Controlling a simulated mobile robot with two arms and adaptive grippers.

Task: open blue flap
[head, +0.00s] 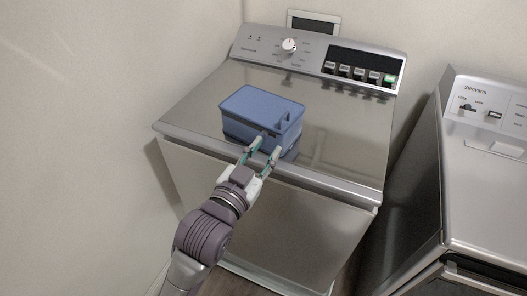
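A blue box (262,112) with a flat blue lid, the flap (261,104), sits on top of the topload washer (200,100), near its front edge. The flap looks closed. A small upright tab (284,121) shows at the box's right side. My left gripper (264,146) is at the front face of the box, its two fingers apart with a gap between them. I cannot tell whether a fingertip touches the box. The lower front of the box is partly hidden by the fingers. My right gripper is not in view.
The washer's control panel (318,58) with a knob (289,45) stands behind the box. The washer top is clear to the right of the box. A second appliance (490,170) stands at the right across a narrow gap. A bare wall is at the left.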

